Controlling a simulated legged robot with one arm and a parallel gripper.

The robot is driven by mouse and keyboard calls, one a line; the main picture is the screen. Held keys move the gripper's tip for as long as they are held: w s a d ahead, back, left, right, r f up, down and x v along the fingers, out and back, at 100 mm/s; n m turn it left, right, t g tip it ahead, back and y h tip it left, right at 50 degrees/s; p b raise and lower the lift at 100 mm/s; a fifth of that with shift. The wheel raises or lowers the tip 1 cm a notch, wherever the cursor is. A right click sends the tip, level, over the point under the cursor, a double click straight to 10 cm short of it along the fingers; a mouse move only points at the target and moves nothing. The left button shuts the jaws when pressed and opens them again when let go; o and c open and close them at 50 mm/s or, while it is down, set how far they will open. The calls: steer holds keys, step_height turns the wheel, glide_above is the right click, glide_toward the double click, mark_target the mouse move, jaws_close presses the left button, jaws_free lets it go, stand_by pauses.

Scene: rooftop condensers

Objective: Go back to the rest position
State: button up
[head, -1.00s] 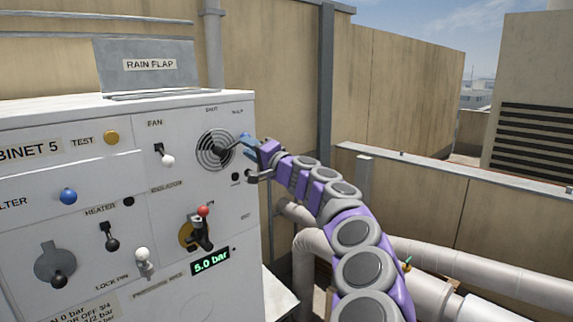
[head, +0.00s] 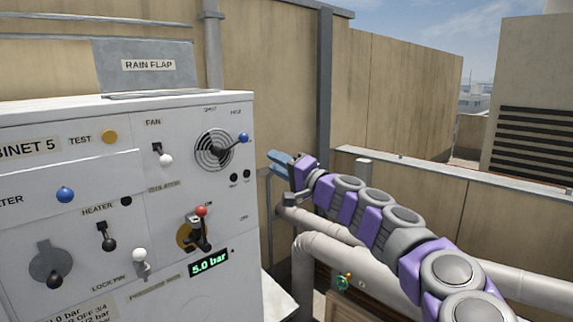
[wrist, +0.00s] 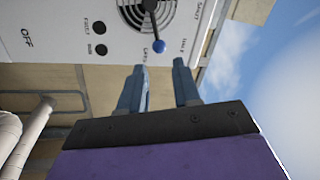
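My gripper (head: 281,163) is to the right of the white cabinet (head: 80,232), clear of its front panel. In the wrist view my gripper (wrist: 160,68) shows two blue-grey fingers apart with nothing between them. The round vent dial with a lever and blue knob (head: 243,138) is at the panel's upper right. In the wrist view the blue knob (wrist: 159,46) lies just beyond the fingertips, with a visible gap. The lever points up and right in the head view.
A red-knobbed lever (head: 201,211) sits above a display (head: 209,262) reading 5.0 bar. Thick pipes (head: 350,256) run behind and below my arm. A wooden wall (head: 400,95) and a low parapet (head: 420,175) stand behind. Open air lies right of the cabinet.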

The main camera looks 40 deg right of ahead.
stand_by(0.5)
steer(key=a+n+g+y+b, duration=0.1)
steer(key=a+n+g+y, duration=0.55)
steer(key=a, duration=1.55)
steer(key=s+a+f+n+g+b, duration=0.1)
steer(key=s+a+f+n+g, duration=0.15)
steer(key=a+f, duration=0.35)
steer(key=s+a+f+n+g, duration=0.2)
steer(key=s+a+f+n, duration=0.1)
steer(key=a, duration=0.6)
steer(key=s+a+f+n+g+h+b, duration=0.1)
steer(key=s+a+f+g+h, duration=0.15)
steer(key=s+f, duration=0.55)
steer(key=s+a+f+n+g+h+b, duration=0.1)
steer(key=s+a+f+g, duration=0.25)
steer(key=s+f, duration=0.4)
steer(key=s+d+f+m+g+h, duration=0.1)
steer(key=s+d+f+g+h, duration=0.3)
steer(key=s+d+f, duration=0.5)
steer(key=s+f+h, duration=0.1)
steer(key=s+f, duration=0.3)
steer(key=shift+g+b, duration=0.35)
steer(key=shift+g, duration=0.05)
